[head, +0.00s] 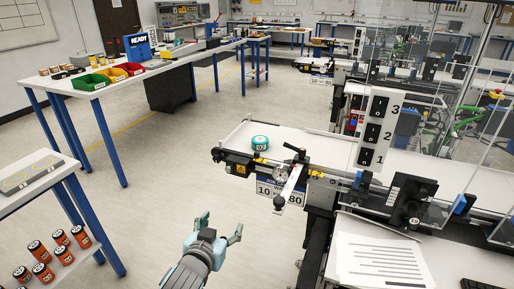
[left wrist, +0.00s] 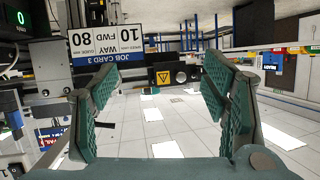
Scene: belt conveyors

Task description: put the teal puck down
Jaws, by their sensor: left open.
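The teal puck (head: 260,142) lies flat on the near end of the white conveyor belt (head: 298,142) in the head view. It has a pale label on its side. My left gripper (head: 220,224) is open and empty, in front of and below the belt's end, apart from the puck. The puck does not show in that view. My right gripper is not in view.
A job card (head: 282,190) and a lever hang on the conveyor's front side. A numbered 1-2-3 panel (head: 375,130) stands on the right. A blue-legged bench with colored bins (head: 92,82) is at the left. Orange cans (head: 60,238) stand on a lower shelf. Floor between is clear.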

